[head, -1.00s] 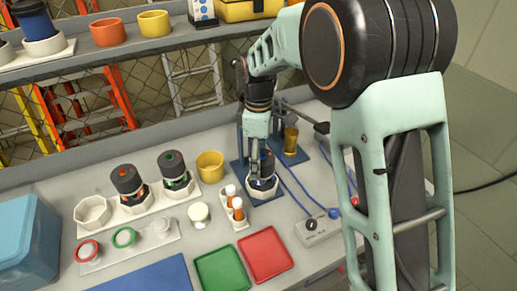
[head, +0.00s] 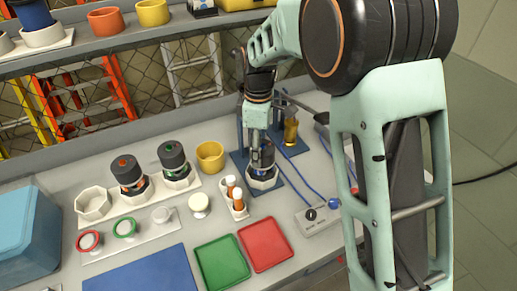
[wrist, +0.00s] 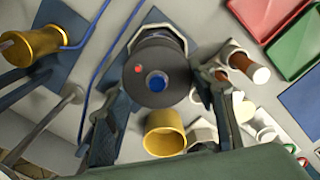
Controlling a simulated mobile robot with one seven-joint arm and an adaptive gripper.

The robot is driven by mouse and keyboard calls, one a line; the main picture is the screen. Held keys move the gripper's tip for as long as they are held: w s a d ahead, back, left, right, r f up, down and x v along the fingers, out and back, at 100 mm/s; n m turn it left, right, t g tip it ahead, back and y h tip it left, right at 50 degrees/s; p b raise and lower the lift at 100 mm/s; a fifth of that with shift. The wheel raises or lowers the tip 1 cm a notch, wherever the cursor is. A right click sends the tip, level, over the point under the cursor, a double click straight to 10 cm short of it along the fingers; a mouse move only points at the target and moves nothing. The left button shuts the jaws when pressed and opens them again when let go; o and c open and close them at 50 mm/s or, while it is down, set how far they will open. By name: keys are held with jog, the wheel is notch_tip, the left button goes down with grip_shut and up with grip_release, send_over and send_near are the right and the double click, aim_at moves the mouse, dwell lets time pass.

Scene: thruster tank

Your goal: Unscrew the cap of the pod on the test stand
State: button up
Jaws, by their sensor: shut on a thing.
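The pod (head: 268,154) is dark and cylindrical and stands upright in a white holder on the blue test stand (head: 283,183). Its round dark cap (wrist: 139,88) faces the wrist view, with a blue centre and a small red dot. My gripper (head: 261,148) comes down from above and is shut on the cap. In the wrist view its two fingers (wrist: 160,88) flank the cap on the left and right. In the head view the fingers hide part of the pod. Whether the cap has come loose does not show.
Two other dark pods (head: 127,172) stand in a white rack at left, beside an empty seat (head: 94,203). A yellow cup (head: 210,157), orange-and-white bottles (head: 237,198), a brass cylinder (head: 291,132) and blue cables are close by. Red (head: 265,244) and green (head: 222,262) trays lie in front.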

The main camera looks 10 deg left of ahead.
jog(key=n, duration=0.5)
jog(key=shift+r+p, duration=0.15)
jog(key=shift+p, duration=0.2)
jog(key=n+p, duration=0.1)
jog(key=n, duration=0.2)
jog(key=shift+r+n, duration=0.1)
jog(key=shift+n, duration=0.3)
jog(key=n+p, duration=0.1)
jog(key=n, duration=0.3)
jog(key=shift+w+p, duration=0.1)
jog(key=shift+p, duration=0.3)
jog(key=n+p, duration=0.2)
jog(key=n, duration=0.1)
jog(key=shift+n, duration=0.3)
jog(key=shift+a+n, duration=0.1)
jog(key=shift+n, duration=0.3)
